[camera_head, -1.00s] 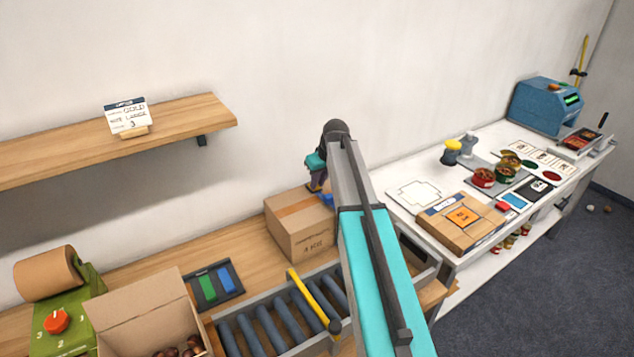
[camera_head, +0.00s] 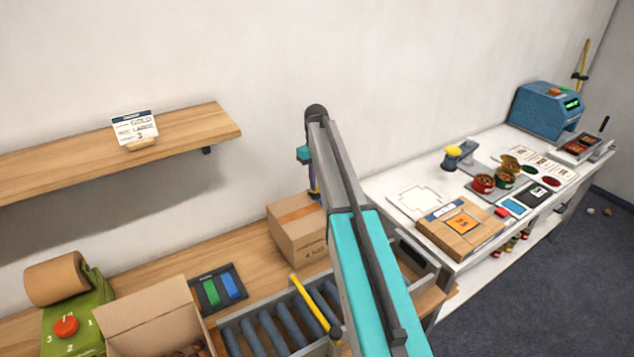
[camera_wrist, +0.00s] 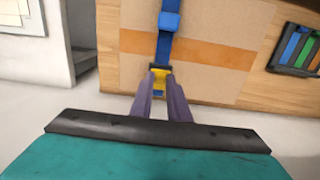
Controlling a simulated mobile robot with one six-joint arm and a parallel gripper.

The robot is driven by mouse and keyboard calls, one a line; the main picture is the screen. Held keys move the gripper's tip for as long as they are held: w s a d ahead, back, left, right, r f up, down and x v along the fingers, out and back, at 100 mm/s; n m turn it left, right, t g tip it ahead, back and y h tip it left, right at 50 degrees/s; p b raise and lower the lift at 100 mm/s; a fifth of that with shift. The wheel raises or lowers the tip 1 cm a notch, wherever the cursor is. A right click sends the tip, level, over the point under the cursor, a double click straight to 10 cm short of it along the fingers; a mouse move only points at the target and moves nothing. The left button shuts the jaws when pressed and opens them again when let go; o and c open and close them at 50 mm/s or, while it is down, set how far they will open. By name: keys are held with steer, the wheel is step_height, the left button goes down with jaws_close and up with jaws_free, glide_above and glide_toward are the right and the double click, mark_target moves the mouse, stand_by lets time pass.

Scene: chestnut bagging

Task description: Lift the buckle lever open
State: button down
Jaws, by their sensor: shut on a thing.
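In the wrist view the purple fingers of my gripper (camera_wrist: 163,97) are shut on a small yellow buckle lever (camera_wrist: 158,76). The lever sits at the end of a blue strap (camera_wrist: 165,47) running along a cardboard box (camera_wrist: 218,45). The fingertips partly cover the lever, so its exact angle cannot be told. In the head view my gripper (camera_head: 315,186) points down just above the taped cardboard box (camera_head: 297,236); my arm hides part of the box, and the lever cannot be made out there.
A roller conveyor (camera_head: 264,333) with a yellow bar (camera_head: 310,301) lies in front of the box. An open carton (camera_head: 150,315) and a dark tray (camera_head: 218,288) are to the left. A white table (camera_head: 385,185) stands to the right. A wooden shelf (camera_head: 190,128) hangs at left.

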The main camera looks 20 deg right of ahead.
steer(key=shift+w+r+g, duration=0.15)
steer(key=shift+w+g, duration=0.25)
steer(key=shift+g, duration=0.2)
steer(key=shift+p, duration=0.3)
steer(key=c, duration=1.7)
jaws_free()
steer(key=shift+w+r, duration=0.1)
steer(key=shift+r, duration=0.05)
steer(key=shift+w+r+b, duration=0.1)
steer(key=shift+r+b, duration=0.3)
steer(key=shift+r, duration=0.1)
steer(key=shift+w+a+r+b, duration=0.1)
steer(key=shift+w+r+b, duration=0.1)
steer(key=shift+r, duration=1.35)
steer(key=shift+w+a+r+b, duration=0.1)
steer(key=shift+w+r, duration=0.1)
steer(key=shift+r, duration=1.35)
